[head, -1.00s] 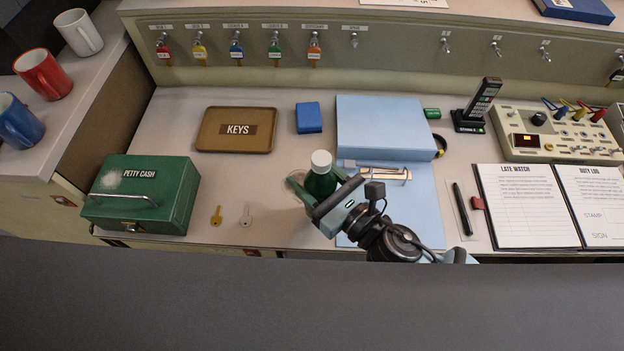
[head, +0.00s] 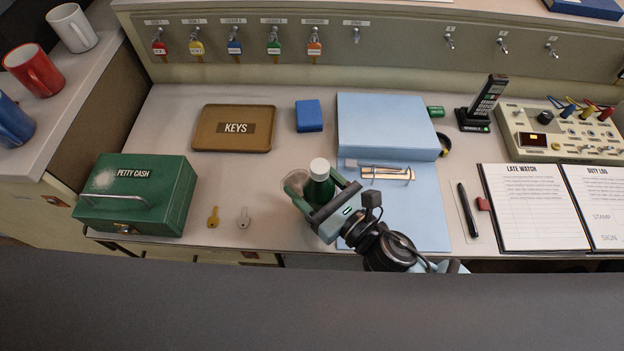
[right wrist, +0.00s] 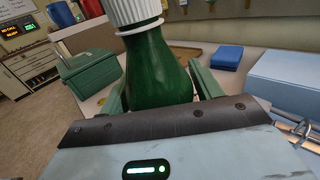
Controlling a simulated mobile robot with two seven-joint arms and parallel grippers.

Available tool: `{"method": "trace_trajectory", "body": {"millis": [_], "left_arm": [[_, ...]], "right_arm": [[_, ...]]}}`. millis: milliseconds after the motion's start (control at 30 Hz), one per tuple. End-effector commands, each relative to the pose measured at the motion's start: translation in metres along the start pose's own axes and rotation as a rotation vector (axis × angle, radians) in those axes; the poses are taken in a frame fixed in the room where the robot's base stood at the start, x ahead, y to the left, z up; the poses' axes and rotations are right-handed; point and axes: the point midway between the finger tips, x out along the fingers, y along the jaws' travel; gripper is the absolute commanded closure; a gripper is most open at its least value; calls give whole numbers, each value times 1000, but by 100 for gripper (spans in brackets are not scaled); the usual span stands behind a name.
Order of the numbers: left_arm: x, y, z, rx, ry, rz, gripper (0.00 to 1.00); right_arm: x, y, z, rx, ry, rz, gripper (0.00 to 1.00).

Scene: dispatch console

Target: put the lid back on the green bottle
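The green bottle (head: 319,189) is near the front middle of the desk, with a white ribbed lid (head: 319,166) on its neck. In the right wrist view the bottle (right wrist: 158,72) stands close to upright and the lid (right wrist: 135,12) is cut off by the top edge. My right gripper (head: 316,184) has one finger on each side of the bottle's body, against it, below the lid. The bottle's base is hidden, so I cannot tell whether it touches the desk. My left gripper is not in view.
A round, pale brownish thing (head: 296,181) lies just left of the bottle, partly hidden.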

Motion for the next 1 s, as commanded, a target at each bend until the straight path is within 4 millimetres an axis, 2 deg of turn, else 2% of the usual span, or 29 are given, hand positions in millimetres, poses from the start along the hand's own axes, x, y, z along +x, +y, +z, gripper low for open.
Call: {"method": "trace_trajectory", "body": {"millis": [100, 467, 567, 900, 1000], "left_arm": [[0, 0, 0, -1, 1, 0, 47], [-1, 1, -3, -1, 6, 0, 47], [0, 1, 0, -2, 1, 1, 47], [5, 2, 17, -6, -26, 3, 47], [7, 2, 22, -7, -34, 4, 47]], "right_arm": [[0, 0, 1, 0, 0, 0, 24], [-3, 0, 4, 0, 0, 1, 24], [-16, 0, 2, 0, 2, -1, 24], [-84, 1, 0, 5, 5, 0, 24], [-99, 0, 0, 4, 4, -1, 24]]}}
